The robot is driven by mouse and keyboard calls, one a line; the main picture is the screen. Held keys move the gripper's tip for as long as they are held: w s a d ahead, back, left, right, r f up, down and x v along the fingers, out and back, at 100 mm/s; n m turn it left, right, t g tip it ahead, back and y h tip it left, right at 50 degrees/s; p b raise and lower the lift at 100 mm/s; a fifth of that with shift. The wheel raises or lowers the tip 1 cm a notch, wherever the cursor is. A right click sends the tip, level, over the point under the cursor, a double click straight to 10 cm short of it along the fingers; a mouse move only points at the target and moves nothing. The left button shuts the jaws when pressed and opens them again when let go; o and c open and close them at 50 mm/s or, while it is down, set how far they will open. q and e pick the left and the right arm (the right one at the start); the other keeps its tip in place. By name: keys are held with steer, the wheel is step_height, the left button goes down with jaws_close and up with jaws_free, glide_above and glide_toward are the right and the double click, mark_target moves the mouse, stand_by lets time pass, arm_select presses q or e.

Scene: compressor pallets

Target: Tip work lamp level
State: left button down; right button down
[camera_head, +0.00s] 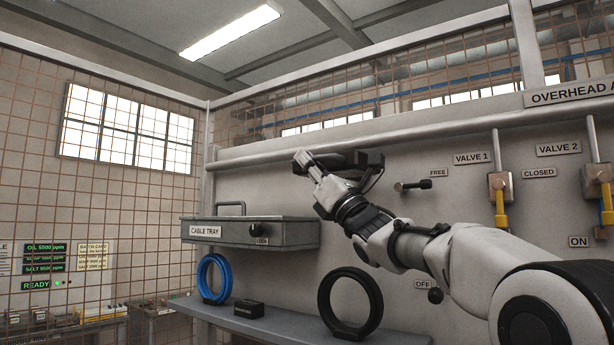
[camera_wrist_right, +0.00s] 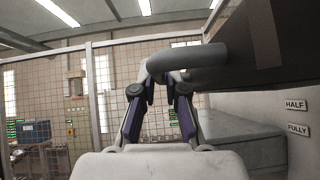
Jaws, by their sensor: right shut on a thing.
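The work lamp (camera_head: 345,158) shows as a dark, flat body on the wall panel above the cable tray, partly hidden behind my right gripper. In the right wrist view the dark lamp body (camera_wrist_right: 262,55) fills the upper right, and a grey curved handle (camera_wrist_right: 190,58) runs from it to the fingers. My right gripper (camera_head: 306,162) reaches up and left to the lamp. In the wrist view its fingertips (camera_wrist_right: 162,80) are closed around the handle's bent end. I cannot tell the lamp's exact tilt. My left gripper is out of view.
The cable tray (camera_head: 250,235) sits just below the lamp, with a handle on top. A blue ring (camera_head: 204,279), a black box (camera_head: 249,309) and a black ring (camera_head: 325,300) stand on the shelf below. HALF (camera_wrist_right: 296,105) and FULLY signs mark the wall. Valve levers hang to the right.

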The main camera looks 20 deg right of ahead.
steer(key=shift+s+d+r, duration=0.15)
steer(key=shift+r, duration=0.15)
steer(key=c, duration=1.5)
jaws_free()
steer(key=shift+s+d, duration=0.1)
steer(key=shift+d, duration=0.05)
steer(key=shift+f, duration=0.1)
steer(key=shift+s+d+f, duration=0.1)
steer(key=shift+s+f, duration=0.05)
steer(key=shift+f, duration=0.25)
steer(key=v, duration=1.1)
steer(key=shift+s+d, duration=0.1)
